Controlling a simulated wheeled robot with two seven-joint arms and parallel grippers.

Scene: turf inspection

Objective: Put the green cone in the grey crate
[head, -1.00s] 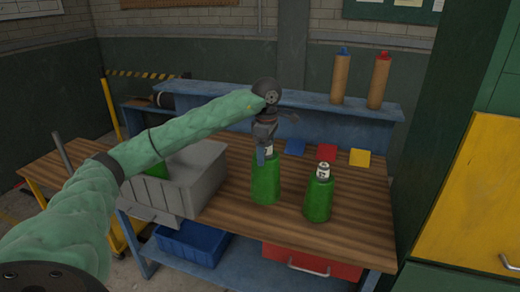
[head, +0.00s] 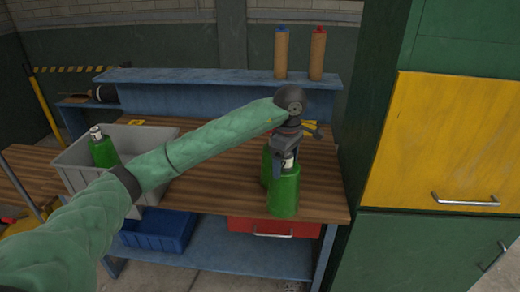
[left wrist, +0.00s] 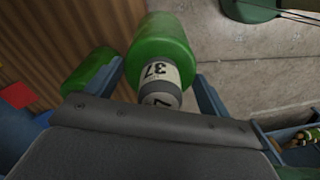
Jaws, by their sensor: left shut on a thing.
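A green cone (head: 284,192) with a white, numbered neck is near the front right of the wooden bench. My left gripper (head: 288,150) is above it, shut on its neck, which shows between the fingers in the left wrist view (left wrist: 158,80). I cannot tell whether its base touches the bench. A second green cone (head: 266,165) is just behind it, mostly hidden; a green shape (left wrist: 90,72) shows at left in the wrist view. Another green cone (head: 104,152) with a white neck is upright in the grey crate (head: 75,182) at left. My right gripper is out of view.
A blue shelf (head: 210,77) along the back holds two brown cylinders, one blue-topped (head: 281,52) and one red-topped (head: 317,53). A green and yellow cabinet (head: 440,140) closes off the right. A blue bin (head: 158,230) and red drawer (head: 273,227) are below the bench.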

